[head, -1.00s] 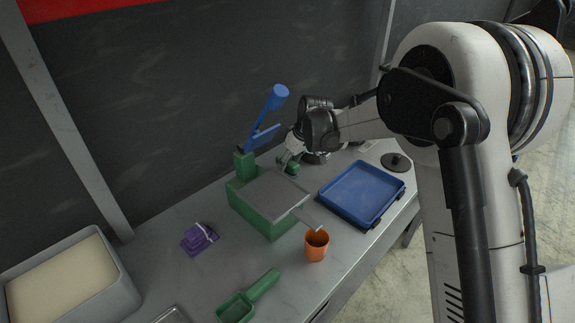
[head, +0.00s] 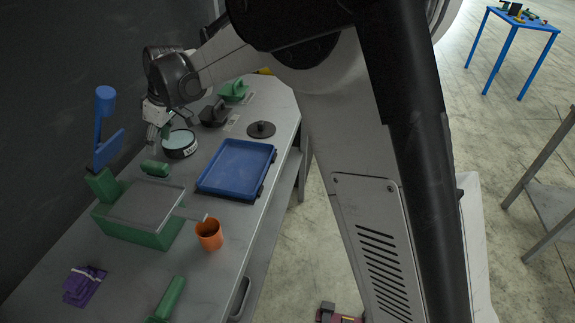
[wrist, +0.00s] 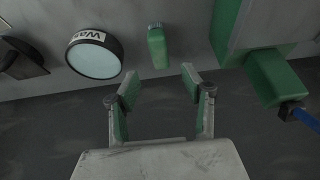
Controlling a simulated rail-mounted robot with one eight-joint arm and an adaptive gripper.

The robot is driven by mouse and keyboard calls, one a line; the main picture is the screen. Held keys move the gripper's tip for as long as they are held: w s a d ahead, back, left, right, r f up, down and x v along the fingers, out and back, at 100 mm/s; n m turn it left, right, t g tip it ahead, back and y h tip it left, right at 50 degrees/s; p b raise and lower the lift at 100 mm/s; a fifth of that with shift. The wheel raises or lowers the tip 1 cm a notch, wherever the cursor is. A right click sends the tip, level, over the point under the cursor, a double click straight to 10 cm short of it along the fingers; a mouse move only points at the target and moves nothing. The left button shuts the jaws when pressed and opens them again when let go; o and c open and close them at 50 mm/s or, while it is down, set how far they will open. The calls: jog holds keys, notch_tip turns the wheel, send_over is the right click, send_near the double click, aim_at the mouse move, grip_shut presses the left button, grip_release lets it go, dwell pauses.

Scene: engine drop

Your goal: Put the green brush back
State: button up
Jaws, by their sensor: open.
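A short green cylinder-like piece (head: 157,168) lies on the bench beside the green box; it also shows in the wrist view (wrist: 157,46), ahead of the fingertips. I cannot tell whether it is the green brush. Another green item with a raised handle (head: 235,91) sits at the far end of the bench and could also be a brush. My gripper (head: 157,135) is open and empty, with its fingers spread in the wrist view (wrist: 160,78). It hangs above the back of the bench, to the left of a round white-labelled tin (head: 180,144), apart from the green piece.
A green box with a grey top (head: 145,205) and blue lever (head: 105,120) stands left. A wall runs behind.

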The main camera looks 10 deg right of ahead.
jog(key=s+d+r+m+t, duration=0.15)
jog(key=s+d+r, duration=0.25)
jog(key=d, duration=0.4)
jog(key=s+d+r+m+h, duration=0.1)
jog(key=s+d+r+m, duration=0.2)
jog(key=s+d, duration=0.35)
jog(key=s+d+r+m+t, duration=0.1)
jog(key=s+d+r+m, duration=0.2)
jog(key=d, duration=0.6)
jog(key=s+d+f+m+t+h, duration=0.1)
jog(key=s+d+f+m, duration=0.1)
jog(key=s+d, duration=0.6)
jog(key=s+d+f+m+t+h, duration=0.1)
jog(key=s+d+f+m+h, duration=0.1)
jog(key=s+d, duration=0.5)
jog(key=s+m, duration=0.1)
jog(key=s, duration=0.3)
jog(key=shift+d+f+t, duration=0.35)
jog(key=shift+d, duration=0.05)
